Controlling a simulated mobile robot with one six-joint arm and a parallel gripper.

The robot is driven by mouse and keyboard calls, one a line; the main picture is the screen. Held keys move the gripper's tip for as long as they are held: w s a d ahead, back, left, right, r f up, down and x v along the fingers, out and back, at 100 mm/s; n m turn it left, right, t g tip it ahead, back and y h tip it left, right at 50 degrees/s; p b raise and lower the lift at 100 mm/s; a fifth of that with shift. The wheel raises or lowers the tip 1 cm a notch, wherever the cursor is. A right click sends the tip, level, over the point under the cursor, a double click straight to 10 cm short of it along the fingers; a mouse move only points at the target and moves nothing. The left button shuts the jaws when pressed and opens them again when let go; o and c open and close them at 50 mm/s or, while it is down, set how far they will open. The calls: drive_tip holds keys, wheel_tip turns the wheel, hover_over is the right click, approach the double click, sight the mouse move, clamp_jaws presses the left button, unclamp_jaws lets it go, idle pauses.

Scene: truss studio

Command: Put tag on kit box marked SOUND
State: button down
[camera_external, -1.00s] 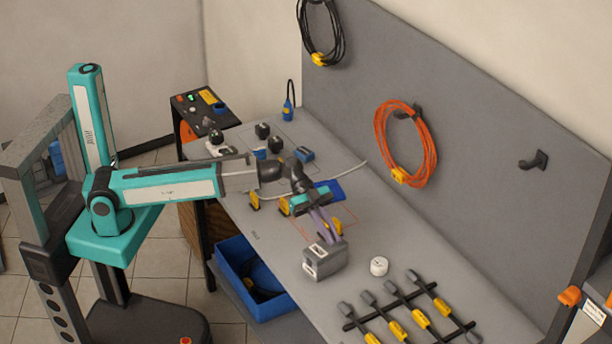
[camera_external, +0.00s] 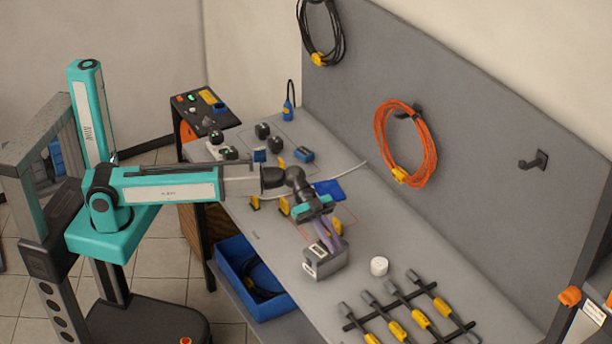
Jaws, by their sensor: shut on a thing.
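A grey kit box (camera_external: 328,266) stands on the bench with pale labels on its left-facing side. Their lettering is too small to read, so I cannot confirm the word SOUND. My gripper (camera_external: 331,242) points down at the upper back part of this box, its fingertips at or just above the top. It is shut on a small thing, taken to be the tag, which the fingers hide. I cannot tell whether the tag touches the box.
A white round roll (camera_external: 379,266) stands right of the box. A rack with yellow-marked cables (camera_external: 406,316) lies at the front right. Yellow pieces (camera_external: 285,206) and a blue piece (camera_external: 329,189) lie behind. A blue bin (camera_external: 258,280) sits below the bench edge.

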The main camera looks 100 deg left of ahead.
drive_tip(key=shift+f, duration=0.35)
drive_tip(key=c, duration=1.9)
unclamp_jaws()
drive_tip(key=shift+o, duration=0.2)
drive_tip(key=shift+r, duration=0.25)
drive_tip(key=b+v, duration=0.3)
drive_tip(key=v, duration=0.9)
drive_tip(key=shift+f, duration=0.2)
